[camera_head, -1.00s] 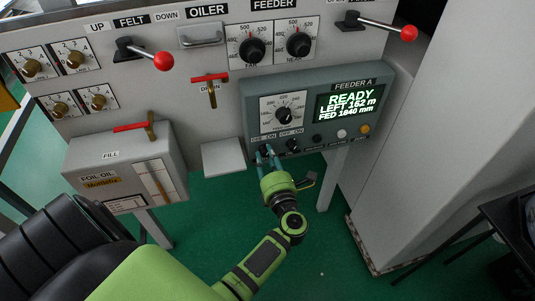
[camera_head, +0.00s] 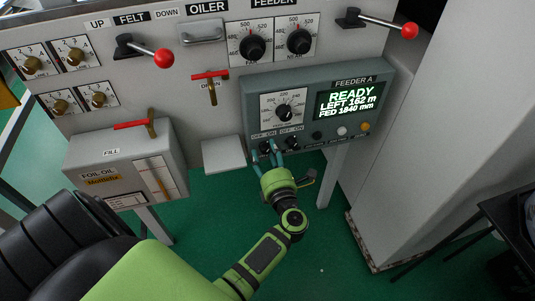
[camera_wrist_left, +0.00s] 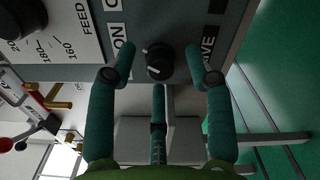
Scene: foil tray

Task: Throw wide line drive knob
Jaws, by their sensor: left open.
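A small black rotary knob (camera_head: 266,147) with a white pointer line sits at the lower left of the Feeder A panel, under an OFF ON label. In the left wrist view the knob (camera_wrist_left: 159,62) shows between my fingertips, beside the letters ON and a partly hidden label ending in IVE. My left gripper (camera_head: 266,151) is open, its teal fingers spread on either side of the knob. In the left wrist view the left gripper (camera_wrist_left: 160,68) shows no clear contact with it. My right gripper is not in view.
A second black knob (camera_head: 292,143) sits close to the right on the Feeder A panel (camera_head: 249,95). A larger dial (camera_head: 284,112) is above, and a lit display (camera_head: 349,100) reads READY. The foil oil box (camera_head: 88,165) is at the left. Green floor lies below.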

